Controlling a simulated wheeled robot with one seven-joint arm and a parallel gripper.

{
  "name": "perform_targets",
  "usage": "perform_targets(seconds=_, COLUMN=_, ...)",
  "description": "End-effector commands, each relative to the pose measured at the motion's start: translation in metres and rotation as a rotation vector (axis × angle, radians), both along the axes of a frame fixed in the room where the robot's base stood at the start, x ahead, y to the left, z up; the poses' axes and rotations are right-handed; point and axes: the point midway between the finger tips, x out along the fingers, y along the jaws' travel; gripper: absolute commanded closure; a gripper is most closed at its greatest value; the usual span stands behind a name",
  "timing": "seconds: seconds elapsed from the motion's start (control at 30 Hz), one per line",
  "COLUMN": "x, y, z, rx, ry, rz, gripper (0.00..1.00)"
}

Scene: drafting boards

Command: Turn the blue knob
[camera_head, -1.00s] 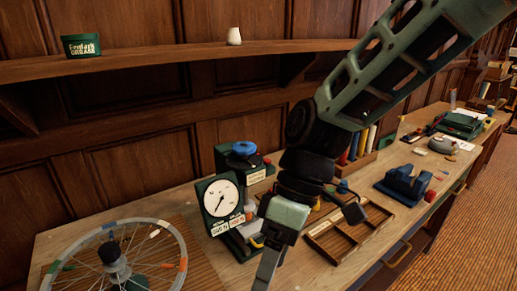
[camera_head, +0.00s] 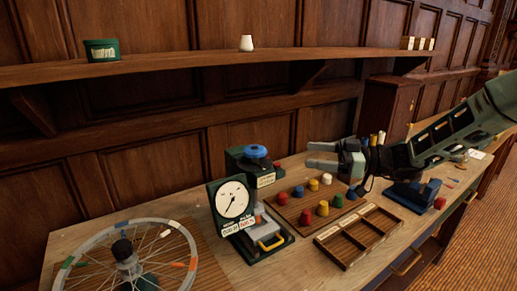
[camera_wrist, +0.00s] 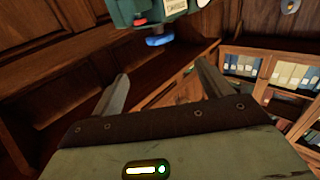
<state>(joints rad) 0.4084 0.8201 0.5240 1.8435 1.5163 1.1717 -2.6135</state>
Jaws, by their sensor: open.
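In the wrist view the blue knob (camera_wrist: 159,41) shows near the top, beyond the fingertips, with the machine appearing upside down. My gripper (camera_head: 309,155) is level, to the right of the knob, with its fingers pointing left towards it. The fingers are apart and empty, and a clear gap lies between them and the knob. In the wrist view my gripper (camera_wrist: 163,72) also shows nothing between its fingers.
A wooden board with several coloured pegs (camera_head: 282,211) lies below my gripper. An empty divided tray (camera_head: 346,250) is in front of it. A spoked wheel (camera_head: 75,235) lies at left. A shelf (camera_head: 180,67) runs along the wall above.

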Motion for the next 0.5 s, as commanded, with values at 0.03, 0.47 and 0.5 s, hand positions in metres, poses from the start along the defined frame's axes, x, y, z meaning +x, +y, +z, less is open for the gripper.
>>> perform_targets(seconds=0.03, x=0.001, y=0.010, z=0.003, rx=0.000, ry=0.001, rz=0.004, gripper=0.22)
perform_targets(seconds=0.47, x=0.017, y=0.098, z=0.004, rx=-0.002, ry=0.004, rz=0.006, gripper=0.22)
perform_targets(seconds=0.5, x=0.018, y=0.105, z=0.004, rx=-0.003, ry=0.005, rz=0.005, gripper=0.22)
